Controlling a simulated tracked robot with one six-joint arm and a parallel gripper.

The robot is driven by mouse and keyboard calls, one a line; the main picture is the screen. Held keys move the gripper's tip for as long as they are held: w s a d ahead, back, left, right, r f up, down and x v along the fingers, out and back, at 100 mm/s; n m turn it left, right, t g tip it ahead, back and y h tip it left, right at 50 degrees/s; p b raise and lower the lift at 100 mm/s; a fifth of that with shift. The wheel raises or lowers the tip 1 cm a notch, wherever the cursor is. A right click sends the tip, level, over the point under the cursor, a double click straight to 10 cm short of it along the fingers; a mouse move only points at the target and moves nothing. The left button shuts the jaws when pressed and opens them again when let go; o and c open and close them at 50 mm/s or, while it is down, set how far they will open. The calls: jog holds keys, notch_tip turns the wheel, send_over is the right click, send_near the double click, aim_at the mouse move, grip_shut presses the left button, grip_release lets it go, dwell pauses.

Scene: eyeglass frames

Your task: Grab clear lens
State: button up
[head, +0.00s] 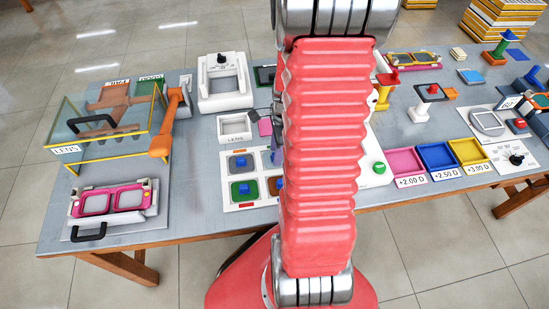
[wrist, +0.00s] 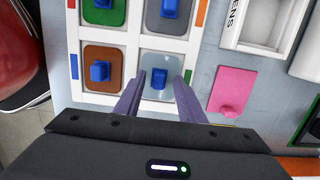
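The clear lens (wrist: 170,63) is a pale, see-through square tile in the lower right cell of a white four-cell tray in the wrist view. A blue knob (wrist: 158,78) stands up on it. My gripper (wrist: 161,80) is open, its two purple-grey fingers on either side of the knob with a gap visible between them. I cannot tell whether either finger touches the knob. In the head view my red arm hides most of the clear lens's cell, and only a bit of my gripper (head: 276,150) shows beside the arm.
The same tray holds a green tile (wrist: 103,12), a grey tile (wrist: 165,14) and a brown tile (wrist: 105,66), each with a blue knob. A pink piece (wrist: 233,88) lies to the right. A white box marked LENS (head: 234,128) stands behind the tray.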

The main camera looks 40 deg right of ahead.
dwell(0.3)
grip_shut()
dwell(0.3)
